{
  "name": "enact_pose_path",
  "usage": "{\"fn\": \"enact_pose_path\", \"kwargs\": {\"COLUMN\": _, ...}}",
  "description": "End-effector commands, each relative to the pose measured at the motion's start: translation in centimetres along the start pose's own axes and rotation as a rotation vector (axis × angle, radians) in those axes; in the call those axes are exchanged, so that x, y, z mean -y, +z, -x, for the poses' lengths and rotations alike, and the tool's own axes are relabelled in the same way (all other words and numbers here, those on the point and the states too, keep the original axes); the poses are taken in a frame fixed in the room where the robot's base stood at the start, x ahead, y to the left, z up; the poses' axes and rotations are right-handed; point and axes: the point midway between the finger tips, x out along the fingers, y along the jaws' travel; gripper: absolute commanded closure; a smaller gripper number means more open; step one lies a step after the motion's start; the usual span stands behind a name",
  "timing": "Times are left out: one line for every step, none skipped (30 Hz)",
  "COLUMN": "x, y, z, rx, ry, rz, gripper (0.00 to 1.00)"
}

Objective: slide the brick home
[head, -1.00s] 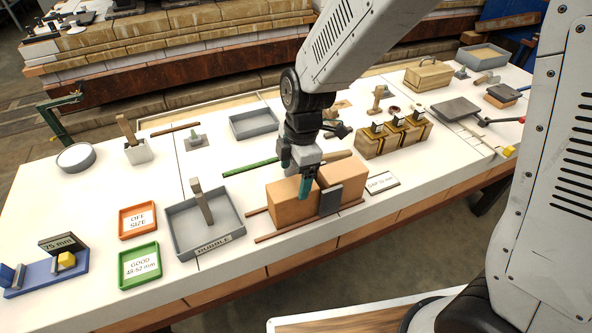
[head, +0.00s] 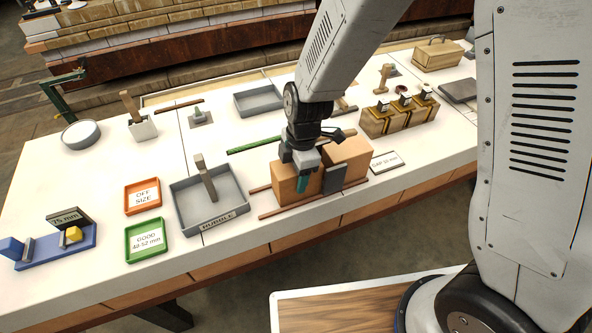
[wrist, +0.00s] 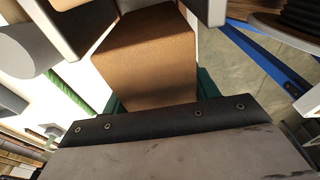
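Two tan bricks stand side by side on the table, a left brick (head: 287,187) and a right brick (head: 345,157). A dark grey block (head: 334,179) stands upright at the front, by the gap between them. The gap between the bricks is partly hidden by my gripper and the grey block.
Thin reddish rails (head: 283,212) run along the bricks. The grey rubble tray (head: 180,215) stands to the left, with a green rod (head: 255,144) behind. A gap card (head: 386,161) lies right of the bricks; a wooden stand (head: 393,122) with several insulators is behind it.

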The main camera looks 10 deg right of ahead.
Motion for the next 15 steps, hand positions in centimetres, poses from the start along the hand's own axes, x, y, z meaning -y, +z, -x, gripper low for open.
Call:
{"fn": "enact_pose_path", "kwargs": {"x": 0.0, "y": 0.0, "z": 0.01, "rx": 0.0, "ry": 0.0, "rz": 0.0, "gripper": 0.55}}
{"fn": "enact_pose_path", "kwargs": {"x": 0.0, "y": 0.0, "z": 0.01, "rx": 0.0, "ry": 0.0, "rz": 0.0, "gripper": 0.64}}
{"fn": "enact_pose_path", "kwargs": {"x": 0.0, "y": 0.0, "z": 0.01, "rx": 0.0, "ry": 0.0, "rz": 0.0, "gripper": 0.75}}
{"fn": "enact_pose_path", "kwargs": {"x": 0.0, "y": 0.0, "z": 0.01, "rx": 0.0, "ry": 0.0, "rz": 0.0, "gripper": 0.79}}
{"fn": "enact_pose_path", "kwargs": {"x": -0.01, "y": 0.0, "z": 0.02, "rx": 0.0, "ry": 0.0, "rz": 0.0, "gripper": 0.79}}
{"fn": "enact_pose_path", "kwargs": {"x": -0.01, "y": 0.01, "z": 0.02, "rx": 0.0, "ry": 0.0, "rz": 0.0, "gripper": 0.79}}
{"fn": "enact_pose_path", "kwargs": {"x": -0.01, "y": 0.01, "z": 0.02, "rx": 0.0, "ry": 0.0, "rz": 0.0, "gripper": 0.79}}
{"fn": "enact_pose_path", "kwargs": {"x": -0.01, "y": 0.01, "z": 0.02, "rx": 0.0, "ry": 0.0, "rz": 0.0, "gripper": 0.79}}
{"fn": "enact_pose_path", "kwargs": {"x": -0.01, "y": 0.01, "z": 0.02, "rx": 0.0, "ry": 0.0, "rz": 0.0, "gripper": 0.79}}
{"fn": "enact_pose_path", "kwargs": {"x": -0.01, "y": 0.01, "z": 0.02, "rx": 0.0, "ry": 0.0, "rz": 0.0, "gripper": 0.79}}
{"fn": "enact_pose_path", "kwargs": {"x": -0.01, "y": 0.01, "z": 0.02, "rx": 0.0, "ry": 0.0, "rz": 0.0, "gripper": 0.79}}
{"fn": "enact_pose_path", "kwargs": {"x": -0.02, "y": 0.02, "z": 0.03, "rx": 0.0, "ry": 0.0, "rz": 0.0, "gripper": 0.79}}
{"fn": "enact_pose_path", "kwargs": {"x": -0.02, "y": 0.03, "z": 0.03, "rx": 0.0, "ry": 0.0, "rz": 0.0, "gripper": 0.79}}
{"fn": "enact_pose_path", "kwargs": {"x": -0.02, "y": 0.05, "z": 0.03, "rx": 0.0, "ry": 0.0, "rz": -0.001, "gripper": 0.79}}
{"fn": "enact_pose_path", "kwargs": {"x": -0.02, "y": 0.1, "z": 0.04, "rx": 0.0, "ry": 0.0, "rz": -0.001, "gripper": 0.79}}
